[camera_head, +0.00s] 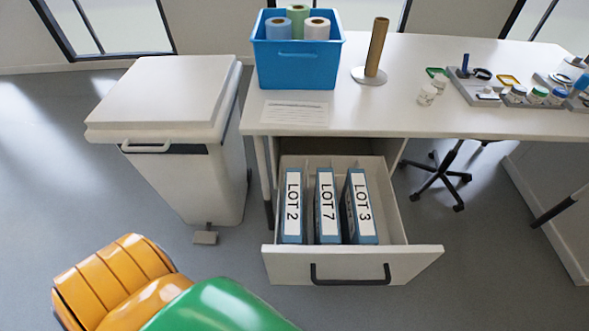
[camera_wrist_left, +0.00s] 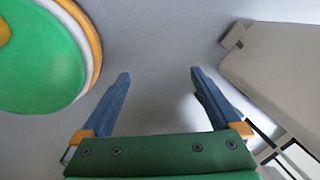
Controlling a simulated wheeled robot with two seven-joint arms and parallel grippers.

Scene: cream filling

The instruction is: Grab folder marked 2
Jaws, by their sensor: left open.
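The folder marked LOT 2 (camera_head: 292,206) stands upright at the left of an open drawer (camera_head: 352,264), spine label facing up toward me. Beside it stand the folder marked LOT 7 (camera_head: 327,206) and the folder marked LOT 3 (camera_head: 361,206), which leans slightly. My left gripper (camera_wrist_left: 160,85) shows in the left wrist view with its two blue fingers apart and nothing between them, over grey floor. No gripper shows in the head view, so my left gripper is outside that view, away from the folders.
A white bin (camera_head: 165,100) stands left of the drawer, with its pedal (camera_head: 205,238) on the floor. The table (camera_head: 390,90) above the drawer holds a blue crate (camera_head: 297,65) of rolls, a paper sheet (camera_head: 295,113), a brown post (camera_head: 376,48) and small jars. A wheeled chair base (camera_head: 440,180) stands right.

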